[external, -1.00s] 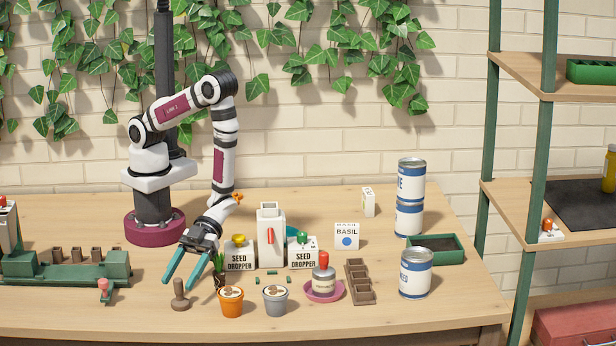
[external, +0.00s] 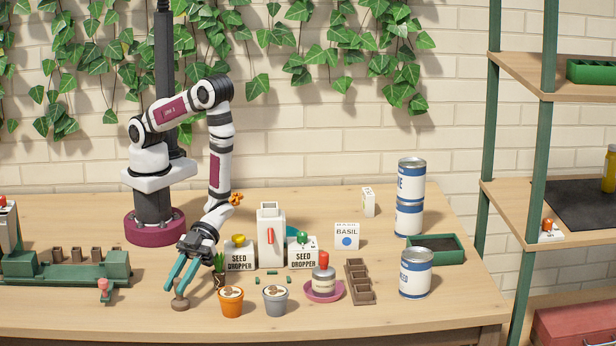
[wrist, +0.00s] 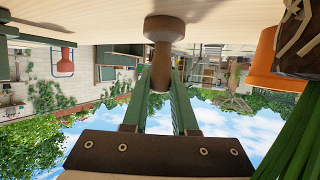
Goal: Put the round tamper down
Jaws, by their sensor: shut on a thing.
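The round tamper is a brown wooden piece with a narrow handle and a round foot (external: 180,303). In the external view it stands upright on the table, left of the orange pot. My gripper (external: 176,288) reaches down to it with its teal fingers shut on the handle. In the wrist view the tamper (wrist: 164,32) shows between the two green fingers (wrist: 160,88), its round foot against the table surface. The fingers hide part of the handle in the external view.
The orange pot (external: 231,309) and a small green plant (external: 219,266) stand close to the right of my gripper. A grey pot (external: 275,306) is further right. A green rack (external: 60,270) with a pink-red tool (external: 103,286) lies left. Bare table lies in front.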

